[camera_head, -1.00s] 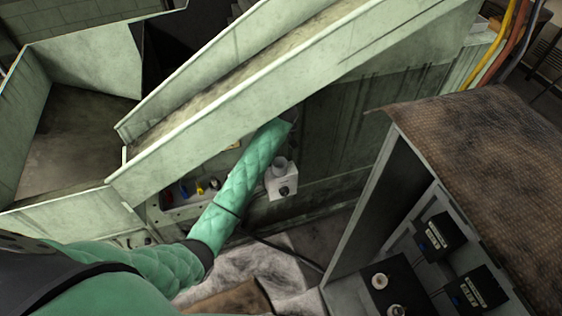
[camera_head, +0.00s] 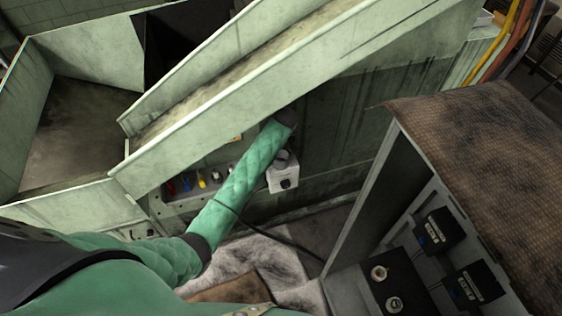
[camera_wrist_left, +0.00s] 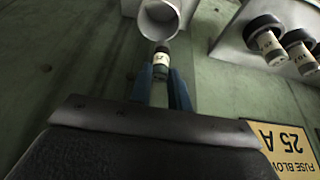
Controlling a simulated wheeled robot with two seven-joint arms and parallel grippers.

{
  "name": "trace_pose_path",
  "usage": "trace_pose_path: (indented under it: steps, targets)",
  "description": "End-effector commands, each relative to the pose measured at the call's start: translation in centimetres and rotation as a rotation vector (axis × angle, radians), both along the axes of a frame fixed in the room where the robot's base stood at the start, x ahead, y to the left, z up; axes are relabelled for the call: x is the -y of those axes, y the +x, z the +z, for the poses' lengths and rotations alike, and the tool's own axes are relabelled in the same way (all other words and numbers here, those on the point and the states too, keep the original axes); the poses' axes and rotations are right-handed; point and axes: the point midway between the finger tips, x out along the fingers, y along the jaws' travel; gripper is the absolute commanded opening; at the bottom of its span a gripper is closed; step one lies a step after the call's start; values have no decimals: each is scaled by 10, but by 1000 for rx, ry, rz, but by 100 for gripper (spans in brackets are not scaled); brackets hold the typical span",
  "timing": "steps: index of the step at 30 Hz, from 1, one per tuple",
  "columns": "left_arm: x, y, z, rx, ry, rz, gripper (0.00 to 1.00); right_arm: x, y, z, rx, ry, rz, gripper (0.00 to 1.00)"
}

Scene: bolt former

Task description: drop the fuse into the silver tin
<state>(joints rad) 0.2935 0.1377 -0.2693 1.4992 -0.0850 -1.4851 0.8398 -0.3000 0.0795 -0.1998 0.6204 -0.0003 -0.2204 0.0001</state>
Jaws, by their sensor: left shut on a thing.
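The fuse (camera_wrist_left: 160,62), a pale cylinder with dark bands, is between the blue fingers of my left gripper (camera_wrist_left: 161,88) in the left wrist view. The gripper is shut on it. The silver tin (camera_wrist_left: 160,20) is just beyond the fuse, its round open mouth facing the camera. The fuse overlaps its lower rim in the picture; whether they touch I cannot tell. In the head view my left arm reaches under the sloping chute, and the gripper and fuse are hidden there. My right gripper is not in view.
In the wrist view, more fuses (camera_wrist_left: 270,42) sit in a grey holder at the right, above a yellow 25 A label (camera_wrist_left: 284,148). In the head view, the chute (camera_head: 230,125) hangs over my arm. An open cabinet (camera_head: 365,200) stands at the right.

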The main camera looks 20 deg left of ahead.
Motion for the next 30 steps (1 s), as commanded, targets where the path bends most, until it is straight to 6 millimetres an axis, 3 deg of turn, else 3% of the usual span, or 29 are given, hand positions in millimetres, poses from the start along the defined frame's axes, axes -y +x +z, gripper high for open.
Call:
trace_pose_path:
  steps: [8, 9, 12, 23, 30]
  targets:
    - [0, 0, -1, 0, 0, 0, 0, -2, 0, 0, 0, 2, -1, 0]
    - [0, 0, -1, 0, 0, 0, 26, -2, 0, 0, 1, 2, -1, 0]
    - [0, 0, -1, 0, 0, 0, 44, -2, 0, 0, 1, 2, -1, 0]
    - [1, -1, 2, 2, -1, 1, 44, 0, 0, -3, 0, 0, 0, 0]
    - [8, -11, 29, 4, -2, 1, 44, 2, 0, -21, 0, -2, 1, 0]
